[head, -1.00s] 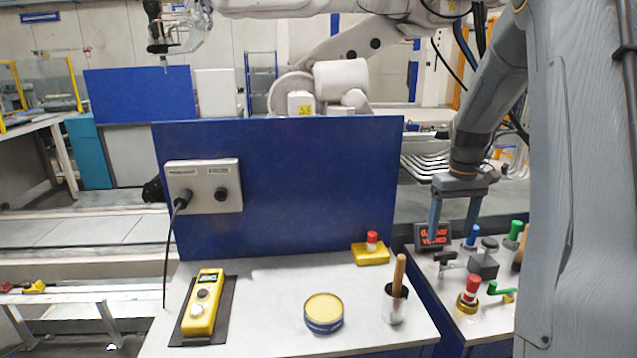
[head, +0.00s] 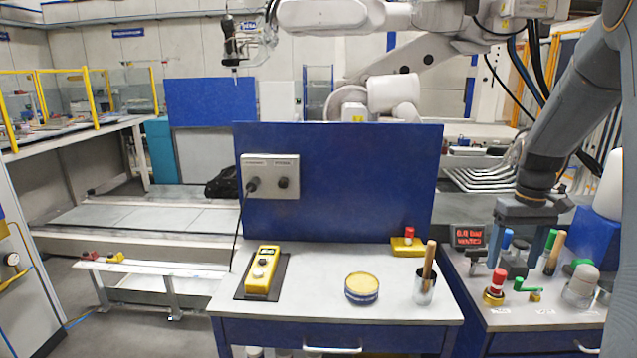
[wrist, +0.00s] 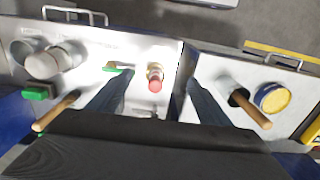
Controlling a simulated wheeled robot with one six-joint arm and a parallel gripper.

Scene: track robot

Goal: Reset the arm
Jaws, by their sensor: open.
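My gripper (head: 512,250) hangs at the right in the head view, pointing down over the back of the right-hand bench (head: 510,316). Its two fingers are apart, with nothing seen held between them. In the wrist view my gripper (wrist: 158,92) shows its two blue-grey fingers spread wide.
A display (head: 468,236), a grey-capped fitting (head: 583,284) and wooden-handled tools crowd the right bench. The left bench holds a yellow pendant (head: 262,270), a round tin (head: 362,288), a cup with a handle (head: 425,285) and a red button box (head: 408,244). A blue panel (head: 340,180) rises behind.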

